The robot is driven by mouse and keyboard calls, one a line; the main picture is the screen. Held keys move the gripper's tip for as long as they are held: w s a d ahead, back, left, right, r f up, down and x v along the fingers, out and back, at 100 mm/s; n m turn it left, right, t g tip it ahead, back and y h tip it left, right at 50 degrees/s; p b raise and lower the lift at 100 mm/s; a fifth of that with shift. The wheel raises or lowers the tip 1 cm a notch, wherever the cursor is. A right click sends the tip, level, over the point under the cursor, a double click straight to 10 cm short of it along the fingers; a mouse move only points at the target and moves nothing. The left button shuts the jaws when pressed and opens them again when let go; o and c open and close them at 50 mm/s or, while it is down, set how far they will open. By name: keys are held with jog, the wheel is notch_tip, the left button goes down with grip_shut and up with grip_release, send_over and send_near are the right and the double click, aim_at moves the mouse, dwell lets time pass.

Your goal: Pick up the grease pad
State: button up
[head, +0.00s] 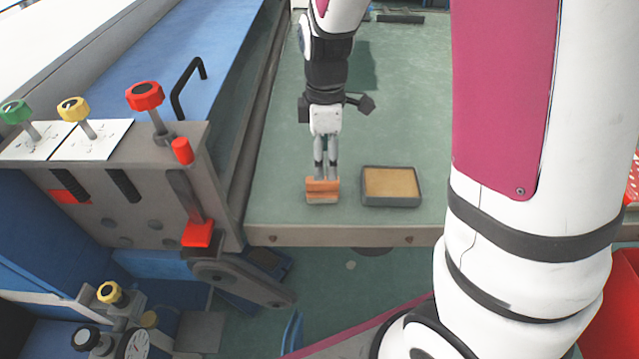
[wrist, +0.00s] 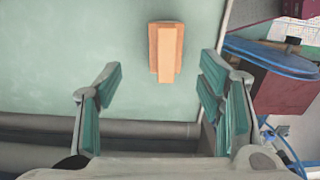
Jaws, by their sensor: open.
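A shallow dark tray (head: 366,198) holds a flat tan pad (head: 391,183), which looks like the grease pad. It lies on the green bench top near its front edge and is not in the wrist view. Just left of it lies an orange block (head: 322,196) with a raised ridge. The block also shows in the wrist view (wrist: 165,52), beyond and between the fingers. My gripper (head: 326,178) points down just above or behind the block, left of the tray. In the wrist view my gripper (wrist: 160,72) is open, with nothing held between its teal-padded fingers.
The green bench top (head: 400,110) is mostly clear around the tray. A grey machine panel (head: 150,220) with coloured knobs and a black handle (head: 187,88) stands to the left. A dark item (head: 400,16) lies at the back. Red bins show at the right.

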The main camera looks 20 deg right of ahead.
aim_at(322, 186)
notch_tip(322, 186, down, 3)
jog(key=shift+f, duration=0.2)
jog(key=shift+s+a+f+p, duration=0.1)
jog(key=shift+f+p, duration=0.05)
jog(key=shift+f, duration=0.75)
jog(key=shift+s+a+f+p, duration=0.1)
jog(key=shift+s+f+p, duration=0.05)
jog(key=shift+f, duration=0.8)
jog(key=shift+s+a+f+p, duration=0.1)
jog(key=shift+f+p, duration=0.05)
jog(key=shift+f, duration=0.75)
jog(key=shift+c, duration=0.6)
jog(key=c, duration=1.2)
